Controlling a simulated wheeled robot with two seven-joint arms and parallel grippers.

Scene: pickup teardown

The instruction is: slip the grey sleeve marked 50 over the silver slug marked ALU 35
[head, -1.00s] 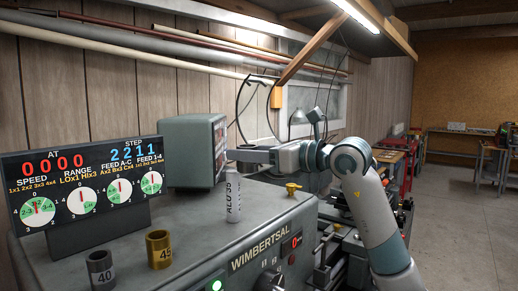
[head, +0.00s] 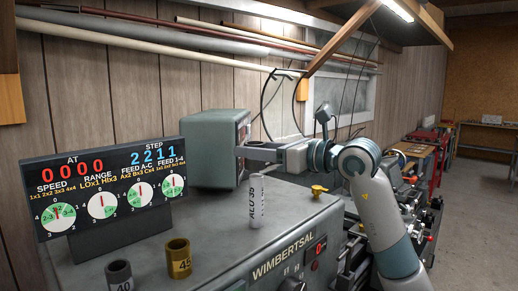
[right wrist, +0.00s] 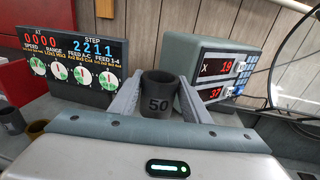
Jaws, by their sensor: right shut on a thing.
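The silver slug marked ALU 35 (head: 256,203) stands upright on the grey machine top in the head view. It does not show in the right wrist view. My right gripper (head: 247,153) is above the slug and slightly left of it in the head view. In the right wrist view its fingers (right wrist: 158,100) are shut on the grey sleeve marked 50 (right wrist: 158,96), which is upright with its open top showing. The sleeve's lower end is hidden there by the gripper body. I cannot make out the sleeve clearly in the head view. My left gripper is not in view.
A dark sleeve marked 40 (head: 119,276) and a brass sleeve marked 45 (head: 179,260) stand at the front left. The dial panel (head: 104,188) and a grey readout box (head: 213,150) stand behind. A brass knob (head: 318,190) is right of the slug.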

